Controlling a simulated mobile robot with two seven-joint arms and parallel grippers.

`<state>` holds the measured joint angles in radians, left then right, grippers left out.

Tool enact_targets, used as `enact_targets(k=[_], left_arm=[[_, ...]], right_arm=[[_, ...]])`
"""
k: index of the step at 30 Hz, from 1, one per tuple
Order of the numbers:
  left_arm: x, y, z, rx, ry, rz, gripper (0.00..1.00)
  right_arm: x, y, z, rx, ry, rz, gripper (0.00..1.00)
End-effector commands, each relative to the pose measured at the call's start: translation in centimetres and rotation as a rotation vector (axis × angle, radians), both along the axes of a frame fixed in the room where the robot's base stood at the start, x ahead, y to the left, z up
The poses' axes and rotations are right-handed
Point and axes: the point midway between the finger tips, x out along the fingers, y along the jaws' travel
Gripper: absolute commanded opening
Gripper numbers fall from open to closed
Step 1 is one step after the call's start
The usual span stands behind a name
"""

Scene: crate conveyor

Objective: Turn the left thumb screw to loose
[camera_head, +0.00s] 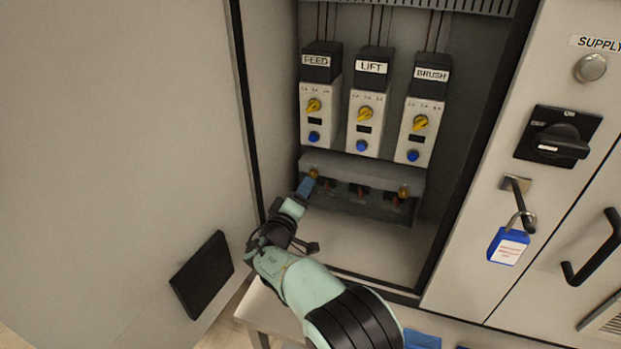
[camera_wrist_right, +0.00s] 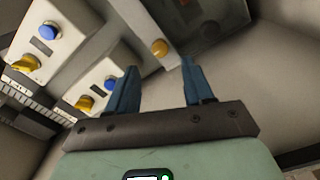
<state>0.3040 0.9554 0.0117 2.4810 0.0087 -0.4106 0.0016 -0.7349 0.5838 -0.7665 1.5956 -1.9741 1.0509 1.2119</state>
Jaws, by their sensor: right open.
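The left thumb screw (camera_head: 314,173) is a small brass-coloured knob at the left end of a clear cover (camera_head: 360,172) low in the cabinet. A matching right thumb screw (camera_head: 403,192) sits at the cover's other end. My right gripper (camera_head: 306,187) is at the left thumb screw, its blue fingers just below it in the head view. In the right wrist view the fingers (camera_wrist_right: 160,66) are open and apart, with a brass knob (camera_wrist_right: 159,47) just beyond the gap between their tips. I cannot tell whether they touch it. My left gripper is not in view.
Three modules labelled FEED (camera_head: 314,115), LIFT (camera_head: 366,125) and BRUSH (camera_head: 421,132) hang above the cover. The open cabinet door (camera_head: 130,130) stands to the left. A black rotary switch (camera_head: 560,138) and a blue padlock (camera_head: 508,246) are on the right panel.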

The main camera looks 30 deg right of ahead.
Motion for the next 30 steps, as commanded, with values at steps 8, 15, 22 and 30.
enact_targets(k=[8, 15, 22, 30], left_arm=[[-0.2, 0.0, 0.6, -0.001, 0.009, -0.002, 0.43], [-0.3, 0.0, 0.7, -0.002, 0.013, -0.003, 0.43], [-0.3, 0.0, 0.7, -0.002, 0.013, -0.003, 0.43], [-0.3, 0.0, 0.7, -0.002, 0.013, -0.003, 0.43]], right_arm=[[3.1, -3.8, 0.0, -0.001, 0.000, -0.003, 0.52], [4.1, -4.8, 0.0, -0.001, 0.001, 0.000, 0.52], [4.1, -4.8, 0.0, 0.000, 0.001, 0.000, 0.52], [4.1, -4.8, 0.0, 0.000, 0.001, 0.000, 0.00]])
